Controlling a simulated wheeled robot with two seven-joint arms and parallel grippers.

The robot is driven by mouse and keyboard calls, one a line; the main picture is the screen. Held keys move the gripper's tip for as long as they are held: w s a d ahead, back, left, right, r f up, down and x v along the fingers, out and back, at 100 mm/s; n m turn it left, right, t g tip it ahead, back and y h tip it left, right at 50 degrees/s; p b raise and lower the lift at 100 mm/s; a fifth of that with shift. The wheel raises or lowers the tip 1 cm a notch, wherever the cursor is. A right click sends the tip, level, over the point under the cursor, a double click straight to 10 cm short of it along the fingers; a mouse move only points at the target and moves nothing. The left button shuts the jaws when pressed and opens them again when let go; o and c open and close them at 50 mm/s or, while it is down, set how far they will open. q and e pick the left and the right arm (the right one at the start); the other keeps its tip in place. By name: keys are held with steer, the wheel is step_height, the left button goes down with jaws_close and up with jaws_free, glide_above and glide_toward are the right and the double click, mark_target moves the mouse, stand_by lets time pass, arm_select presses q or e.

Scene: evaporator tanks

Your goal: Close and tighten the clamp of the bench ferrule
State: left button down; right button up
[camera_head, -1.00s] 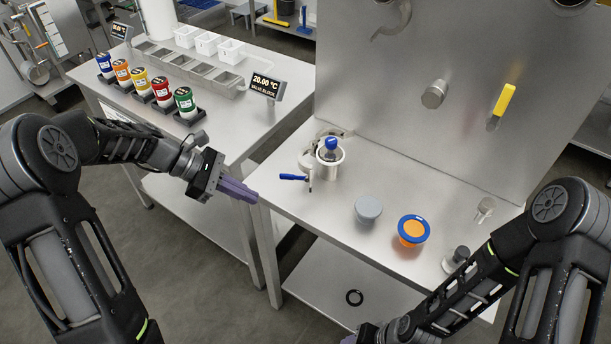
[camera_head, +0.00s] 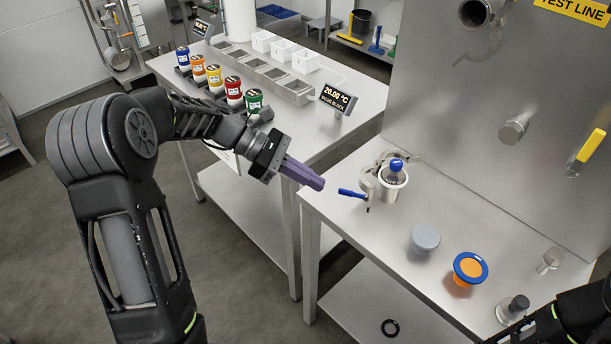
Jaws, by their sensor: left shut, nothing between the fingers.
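The bench ferrule (camera_head: 393,183) is a pale upright cup with a blue-topped piece in it, on the steel bench. A grey metal clamp (camera_head: 372,170) stands around or against its left side; I cannot tell whether it is closed. The clamp's blue handle (camera_head: 352,193) sticks out to the left. My left gripper (camera_head: 318,183), with purple fingers, is shut and empty, just left of the blue handle and apart from it. My right arm shows only at the lower right corner; its gripper is out of view.
A grey cap (camera_head: 425,238), a blue and orange cap (camera_head: 470,268) and a small dark-topped fitting (camera_head: 512,308) stand on the bench. The upright steel panel (camera_head: 480,90) rises behind. A side table holds coloured bottles (camera_head: 214,76) and a temperature display (camera_head: 338,98).

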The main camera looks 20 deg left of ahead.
mark_target(365, 186)
arm_select(q)
steer(key=p+x, duration=0.1)
steer(key=x, duration=0.4)
steer(key=shift+d, duration=0.3)
steer(key=shift+w+d+f+p, duration=0.1)
steer(key=shift+w+d+p, duration=0.05)
steer(key=shift+d, duration=0.55)
steer(key=shift+w+d+f+p, duration=0.1)
steer(key=shift+w+d+p, duration=0.1)
steer(key=shift+d, duration=0.55)
steer(key=shift+w+d+f+p, duration=0.1)
steer(key=shift+w+d+p, duration=0.05)
steer(key=shift+d, duration=0.55)
arm_select(e)
step_height(365, 186, up, 2)
steer(key=shift+s+r, duration=0.1)
arm_select(q)
steer(key=shift+d, duration=0.1)
